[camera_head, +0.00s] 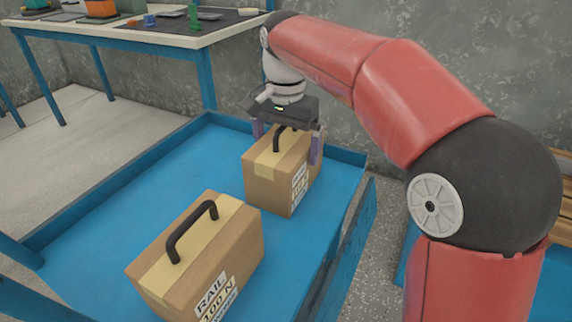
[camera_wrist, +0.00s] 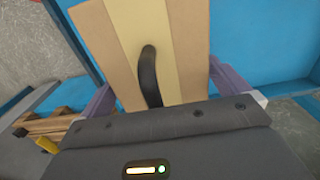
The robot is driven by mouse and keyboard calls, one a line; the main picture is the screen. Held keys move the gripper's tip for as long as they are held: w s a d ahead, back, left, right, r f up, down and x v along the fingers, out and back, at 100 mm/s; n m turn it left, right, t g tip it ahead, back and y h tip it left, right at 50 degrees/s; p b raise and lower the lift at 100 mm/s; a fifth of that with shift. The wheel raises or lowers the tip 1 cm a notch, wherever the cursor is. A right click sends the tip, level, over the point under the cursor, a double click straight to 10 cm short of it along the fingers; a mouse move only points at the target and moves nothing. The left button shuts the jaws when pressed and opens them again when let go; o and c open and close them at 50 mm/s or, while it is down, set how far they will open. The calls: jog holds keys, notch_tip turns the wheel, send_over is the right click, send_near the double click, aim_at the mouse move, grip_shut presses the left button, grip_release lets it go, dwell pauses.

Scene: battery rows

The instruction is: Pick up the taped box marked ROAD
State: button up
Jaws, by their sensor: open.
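Two taped cardboard boxes with black handles stand upright on a blue tray (camera_head: 110,240). The near box (camera_head: 243,258) reads RAIL and 100 N. The far box (camera_head: 263,190) has a white label on its right side, too slanted and small to read surely. My gripper (camera_head: 287,143) is open above the far box, its purple fingers on either side of the box top. In the wrist view the far box (camera_wrist: 190,40) and its handle (camera_wrist: 149,75) lie between the open fingers. Whether the fingers touch the box cannot be told.
The tray has a raised blue rim (camera_head: 105,190). A blue-legged table (camera_head: 180,38) with small items stands at the back left. Wooden slats (camera_head: 562,200) show at the right edge. Free tray floor lies left of the boxes.

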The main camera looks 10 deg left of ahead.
jog(key=c, duration=1.8)
jog(key=shift+o, duration=0.2)
jog(key=shift+r, duration=0.15)
